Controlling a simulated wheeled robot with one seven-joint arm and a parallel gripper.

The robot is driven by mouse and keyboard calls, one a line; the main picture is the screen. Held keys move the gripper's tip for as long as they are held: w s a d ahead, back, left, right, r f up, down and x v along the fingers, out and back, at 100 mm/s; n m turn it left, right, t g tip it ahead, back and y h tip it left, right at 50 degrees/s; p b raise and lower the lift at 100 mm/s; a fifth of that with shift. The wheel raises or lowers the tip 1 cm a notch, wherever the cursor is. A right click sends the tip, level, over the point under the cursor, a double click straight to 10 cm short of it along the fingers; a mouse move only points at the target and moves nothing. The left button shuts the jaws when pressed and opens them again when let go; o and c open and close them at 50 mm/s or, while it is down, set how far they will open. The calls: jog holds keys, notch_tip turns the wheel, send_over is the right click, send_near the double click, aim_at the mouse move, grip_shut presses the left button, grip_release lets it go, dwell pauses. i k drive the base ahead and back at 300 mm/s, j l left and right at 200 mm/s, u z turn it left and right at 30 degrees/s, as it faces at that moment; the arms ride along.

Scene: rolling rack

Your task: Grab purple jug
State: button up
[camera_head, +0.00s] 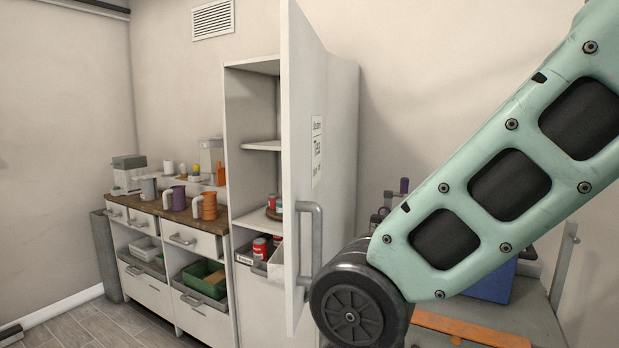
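A purple jug (179,198) stands upright on the wooden top of a low white cabinet at the left. It has a pale handle on its left side. A grey jug (149,188) stands to its left and an orange jug (209,206) to its right. My gripper is not in view. Only my green arm shows, crossing the right side of the picture, well apart from the jug.
A tall white cabinet (262,110) stands right of the jugs, its door (304,100) open towards me. The low cabinet (195,238) holds bins below its wooden top. Behind my arm are a blue box (492,285) and an orange bar (470,330).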

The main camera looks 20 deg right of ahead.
aim_at(178, 197)
jog(key=i+j+u, duration=0.75)
jog(key=i, duration=0.25)
jog(key=i+j+u, duration=0.25)
jog(key=i+u, duration=0.15)
jog(key=i+z, duration=0.25)
jog(key=i, duration=0.3)
jog(key=i+j+z, duration=0.1)
jog(key=i+z, duration=0.15)
jog(key=i, duration=0.3)
jog(key=i+j+z, duration=0.2)
jog(key=i, duration=0.35)
jog(key=i+l+z, duration=0.2)
jog(key=i+z, duration=0.3)
jog(key=i, duration=0.2)
jog(key=i+z, duration=0.5)
jog(key=i, duration=0.2)
